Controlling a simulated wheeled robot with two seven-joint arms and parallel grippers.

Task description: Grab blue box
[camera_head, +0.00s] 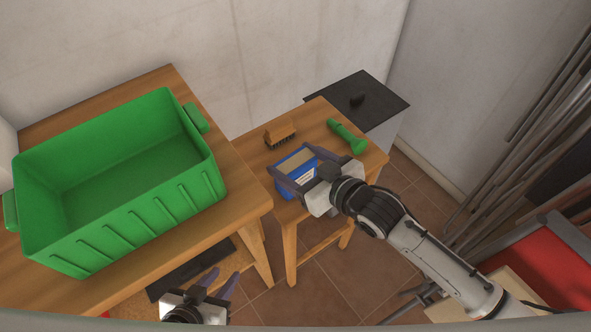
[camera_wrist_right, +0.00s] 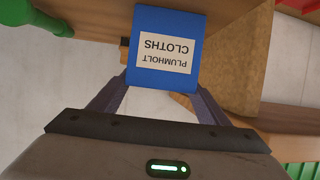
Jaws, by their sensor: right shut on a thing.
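The blue box (camera_head: 298,165) is on the small wooden table in the head view, near its front-left edge. In the right wrist view the blue box (camera_wrist_right: 166,50) shows a white label reading "PLUMHOLT CLOTHS", upside down. My right gripper (camera_head: 292,174) is shut on the box, with a finger on each side of it; it also shows in the right wrist view (camera_wrist_right: 163,92). Whether the box touches the tabletop is hard to tell. My left gripper (camera_head: 217,282) is open and empty, low in the head view, in front of the large table.
A green crate (camera_head: 125,219) stands empty on the large wooden table at left. A brush (camera_head: 280,134) and a green flashlight-like object (camera_head: 347,136) lie on the small table (camera_head: 319,112). A dark-topped cabinet (camera_head: 372,88) is behind; metal pipes (camera_head: 535,110) lean at right.

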